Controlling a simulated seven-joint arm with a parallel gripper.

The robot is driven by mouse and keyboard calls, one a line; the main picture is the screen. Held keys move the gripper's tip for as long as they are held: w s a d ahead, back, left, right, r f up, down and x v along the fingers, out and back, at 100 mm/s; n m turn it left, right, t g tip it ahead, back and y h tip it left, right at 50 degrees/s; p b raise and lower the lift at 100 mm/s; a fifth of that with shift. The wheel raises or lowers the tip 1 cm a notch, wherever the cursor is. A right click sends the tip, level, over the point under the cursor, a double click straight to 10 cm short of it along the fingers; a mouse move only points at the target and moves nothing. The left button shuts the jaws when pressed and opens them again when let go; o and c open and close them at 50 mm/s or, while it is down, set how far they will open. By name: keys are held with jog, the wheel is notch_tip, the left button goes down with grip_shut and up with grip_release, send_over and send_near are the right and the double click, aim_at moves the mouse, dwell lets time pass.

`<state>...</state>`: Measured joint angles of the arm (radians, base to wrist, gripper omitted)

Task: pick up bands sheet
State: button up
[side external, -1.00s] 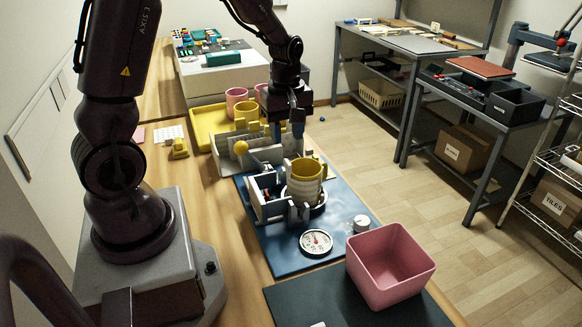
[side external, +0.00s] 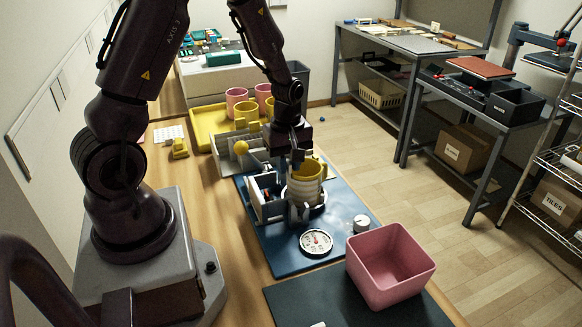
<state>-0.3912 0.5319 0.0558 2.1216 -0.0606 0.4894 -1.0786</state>
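No sheet can be named for certain as the bands sheet. A yellow mug (side external: 318,171) stands upright in the press (side external: 262,198) on the blue mat, with pale, banded material around its outside. A white sheet with a grid of marks (side external: 168,133) lies on the wooden bench at the back left, and a small pink sheet lies beside it, mostly hidden behind my arm. My gripper (side external: 297,164) points down at the back left rim of the mug. Its fingertips overlap the mug and press in this view, so their gap and any contact cannot be told.
A round dial (side external: 316,242) and a white knob (side external: 361,224) are at the front of the blue mat (side external: 285,262). A pink bin (side external: 389,266) stands at front right. A yellow tray (side external: 204,124) with mugs is behind.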

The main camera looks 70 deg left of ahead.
grip_shut()
jog(key=shift+r, duration=0.15)
jog(key=shift+r, duration=0.65)
jog(key=s+d+r, duration=0.6)
jog(key=s+r, duration=0.5)
jog(key=s, duration=0.1)
jog(key=shift+s+r, duration=0.2)
jog(key=shift+s, duration=0.15)
